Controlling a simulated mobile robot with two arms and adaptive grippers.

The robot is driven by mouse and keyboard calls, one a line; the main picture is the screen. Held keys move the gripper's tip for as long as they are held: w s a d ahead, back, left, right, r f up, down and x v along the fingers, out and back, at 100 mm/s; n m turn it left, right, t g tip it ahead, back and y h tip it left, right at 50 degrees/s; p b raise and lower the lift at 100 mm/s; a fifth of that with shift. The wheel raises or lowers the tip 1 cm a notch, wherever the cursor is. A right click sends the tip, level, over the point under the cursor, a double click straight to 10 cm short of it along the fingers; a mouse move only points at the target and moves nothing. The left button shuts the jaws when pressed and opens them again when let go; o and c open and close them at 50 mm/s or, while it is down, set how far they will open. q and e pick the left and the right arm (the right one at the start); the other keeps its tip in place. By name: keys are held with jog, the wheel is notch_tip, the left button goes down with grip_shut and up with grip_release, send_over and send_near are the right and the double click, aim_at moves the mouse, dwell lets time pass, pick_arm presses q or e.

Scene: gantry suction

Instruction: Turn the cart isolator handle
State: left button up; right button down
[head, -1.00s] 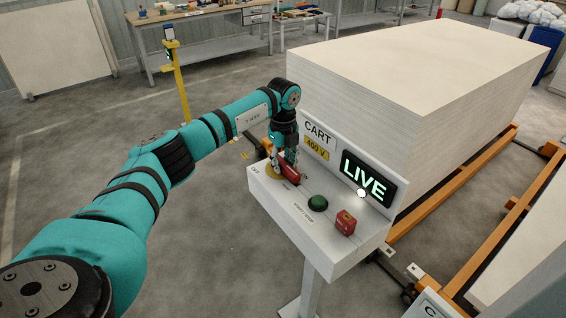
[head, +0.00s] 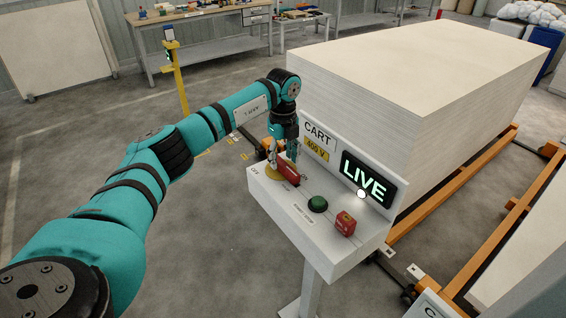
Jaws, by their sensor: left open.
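The red isolator handle (head: 288,174) sits on a yellow round plate (head: 271,177) at the left end of the sloped grey cart panel (head: 330,245). It lies slanted across the plate. My left gripper (head: 282,158) points down just above and behind the handle, open, with its fingers close to it. Whether a finger touches the handle I cannot tell. The sign (head: 367,178) on the panel's upright back reads LIVE in lit green letters. My right gripper is not in view.
A green round button (head: 318,204) and a small red block (head: 346,223) sit on the panel right of the handle. A tall stack of pale boards (head: 410,90) on an orange frame (head: 450,190) stands behind. Open floor lies left of the panel.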

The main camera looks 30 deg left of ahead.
aim_at(283, 163)
pick_arm(q)
notch_tip(283, 163, up, 10)
jog(key=shift+f, duration=0.15)
jog(key=shift+s+f, duration=0.1)
dwell(0.6)
